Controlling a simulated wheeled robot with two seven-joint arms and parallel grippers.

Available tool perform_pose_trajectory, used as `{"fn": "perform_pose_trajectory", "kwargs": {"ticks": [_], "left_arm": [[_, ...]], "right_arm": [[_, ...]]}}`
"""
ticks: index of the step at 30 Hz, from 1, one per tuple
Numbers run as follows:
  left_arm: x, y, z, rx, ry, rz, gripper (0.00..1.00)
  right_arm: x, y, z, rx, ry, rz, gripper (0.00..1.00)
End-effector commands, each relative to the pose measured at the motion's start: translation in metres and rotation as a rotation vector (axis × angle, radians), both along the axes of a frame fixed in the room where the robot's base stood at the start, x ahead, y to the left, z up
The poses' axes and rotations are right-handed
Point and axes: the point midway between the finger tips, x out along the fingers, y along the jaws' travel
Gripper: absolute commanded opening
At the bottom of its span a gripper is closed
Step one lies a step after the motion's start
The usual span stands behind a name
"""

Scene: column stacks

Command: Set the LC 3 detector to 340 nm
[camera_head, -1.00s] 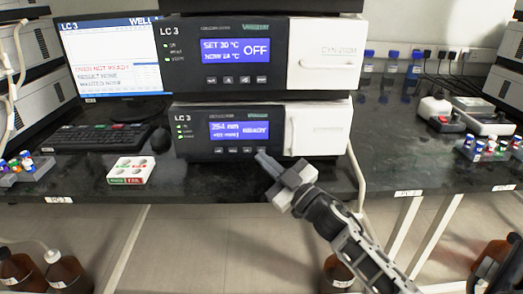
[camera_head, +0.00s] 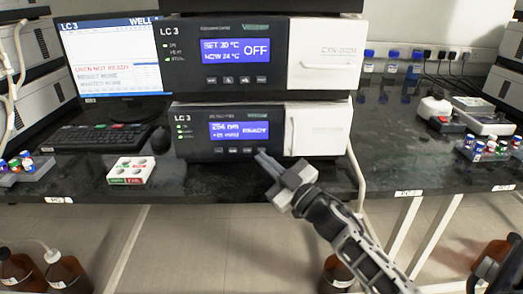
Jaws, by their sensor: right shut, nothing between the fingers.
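The LC 3 detector (camera_head: 200,117) is the lower unit of the stack on the bench. Its blue display (camera_head: 239,131) reads 254 nm and READY, with a smaller line below that is too blurred to read surely. A row of small buttons (camera_head: 227,148) runs under the display. My right gripper (camera_head: 263,156) is shut and empty. Its tips are at the right end of the button row, in front of the panel; I cannot tell whether they touch a button. My left gripper is not in view.
Above sits the LC 3 oven (camera_head: 190,52), showing SET 30 °C, NOW 24 °C and OFF. A monitor (camera_head: 110,60), keyboard (camera_head: 100,138), mouse and small white button box (camera_head: 131,170) stand left. The bench front is mostly clear.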

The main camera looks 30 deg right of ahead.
Motion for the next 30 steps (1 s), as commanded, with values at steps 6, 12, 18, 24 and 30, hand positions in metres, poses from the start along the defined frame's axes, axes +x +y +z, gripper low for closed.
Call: {"fn": "perform_pose_trajectory", "kwargs": {"ticks": [6, 12, 18, 24, 30], "left_arm": [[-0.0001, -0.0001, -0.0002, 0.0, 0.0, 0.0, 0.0], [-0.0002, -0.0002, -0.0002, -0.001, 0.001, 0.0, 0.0], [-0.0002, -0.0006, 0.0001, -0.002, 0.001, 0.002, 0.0], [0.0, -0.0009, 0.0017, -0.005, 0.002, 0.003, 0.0], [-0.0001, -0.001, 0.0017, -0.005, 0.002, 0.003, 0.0]], "right_arm": [[0.0, 0.0, 0.0, 0.0, 0.0, 0.0, 0.0], [0.0, 0.0, 0.0, 0.0, 0.0, 0.0, 0.0], [0.0006, -0.0003, 0.0002, 0.0, 0.0, 0.0, 0.0], [0.0058, -0.0034, 0.0011, 0.0, -0.001, 0.0, 0.0], [0.0074, -0.0045, 0.0001, -0.001, 0.0, 0.001, 0.0]]}}
